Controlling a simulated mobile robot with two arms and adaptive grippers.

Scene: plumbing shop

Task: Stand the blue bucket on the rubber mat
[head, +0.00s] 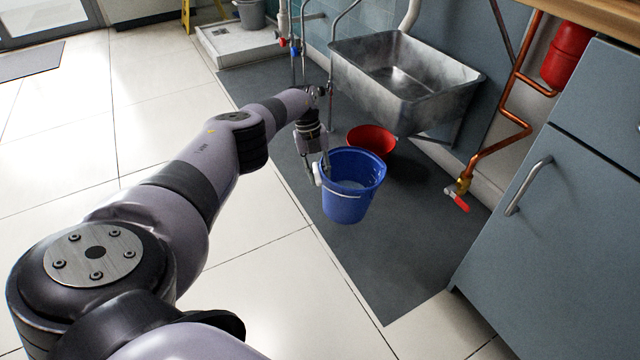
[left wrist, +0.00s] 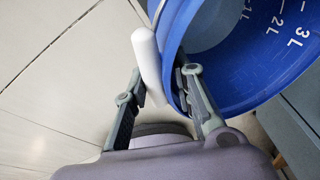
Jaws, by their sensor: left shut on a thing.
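The blue bucket (head: 347,199) is upright at the end of my left arm in the head view. Its rim and inner litre marks show in the left wrist view (left wrist: 262,72). My left gripper (head: 316,179) is shut on the bucket at the left side of its rim; in the left wrist view its fingers (left wrist: 160,98) straddle the bucket wall and the white handle grip (left wrist: 146,62). The dark grey rubber mat (head: 398,262) lies on the floor below and around the bucket. I cannot tell whether the bucket's base touches the mat. My right gripper is out of view.
A red tub (head: 371,139) stands on the mat behind the bucket, under the steel sink (head: 405,85). A copper pipe with a red-handled valve (head: 459,198) and a grey cabinet (head: 560,200) are at the right. The mat's near part is clear.

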